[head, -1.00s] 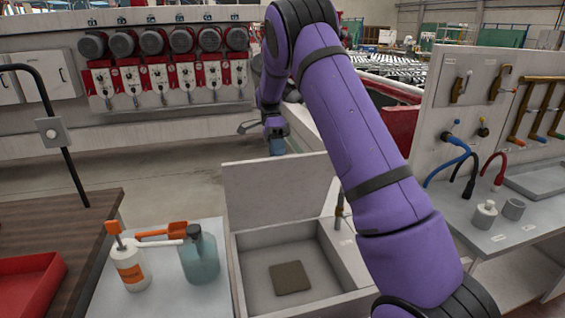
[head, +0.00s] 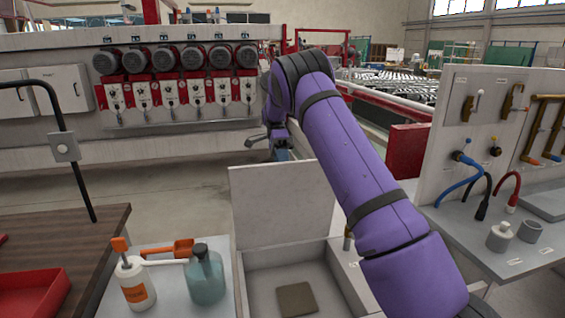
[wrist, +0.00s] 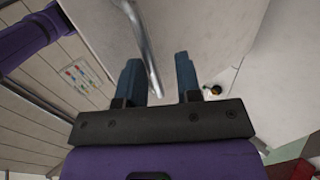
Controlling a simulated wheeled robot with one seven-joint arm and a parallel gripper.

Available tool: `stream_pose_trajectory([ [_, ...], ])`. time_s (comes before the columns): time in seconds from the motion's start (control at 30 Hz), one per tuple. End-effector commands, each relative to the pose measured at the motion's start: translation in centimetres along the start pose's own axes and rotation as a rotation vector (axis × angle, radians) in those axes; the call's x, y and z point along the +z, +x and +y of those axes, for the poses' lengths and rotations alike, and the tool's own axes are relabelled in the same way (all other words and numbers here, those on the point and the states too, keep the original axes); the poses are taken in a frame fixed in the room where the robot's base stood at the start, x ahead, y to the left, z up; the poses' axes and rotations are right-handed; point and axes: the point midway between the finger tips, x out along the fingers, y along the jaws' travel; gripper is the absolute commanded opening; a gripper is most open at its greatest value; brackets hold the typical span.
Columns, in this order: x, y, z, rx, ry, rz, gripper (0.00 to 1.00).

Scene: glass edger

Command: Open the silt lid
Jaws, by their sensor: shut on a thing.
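The silt lid (head: 280,203) is a pale grey panel standing raised, roughly upright, along the back edge of the open silt box (head: 262,255). A brown square pad (head: 297,298) lies on the box floor. My gripper (head: 280,152) is at the lid's top edge, on its far side. The handle is hidden in the head view. The lid's face shows beside the bar in the wrist view.
A counter with hoses (head: 465,160) is on the right. Open floor lies behind the lid.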

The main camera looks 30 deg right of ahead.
Motion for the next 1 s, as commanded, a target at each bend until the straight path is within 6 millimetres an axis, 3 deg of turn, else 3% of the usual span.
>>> stream_pose_trajectory([
  [0.03,0.0,1.0,-1.0,0.007,0.001,0.001,0.0],
  [0.07,0.0,1.0,-1.0,0.007,0.001,0.001,0.34],
  [0.17,0.0,1.0,-1.0,0.006,0.001,0.001,0.45],
  [0.3,0.0,0.9,-1.0,0.004,0.002,0.002,0.39],
  [0.67,0.0,0.6,-0.7,0.002,0.002,0.003,0.38],
  [0.93,0.0,-1.7,2.2,-0.001,0.001,0.002,0.38],
  [1.0,0.0,-1.1,2.9,0.003,0.001,0.002,0.38],
])
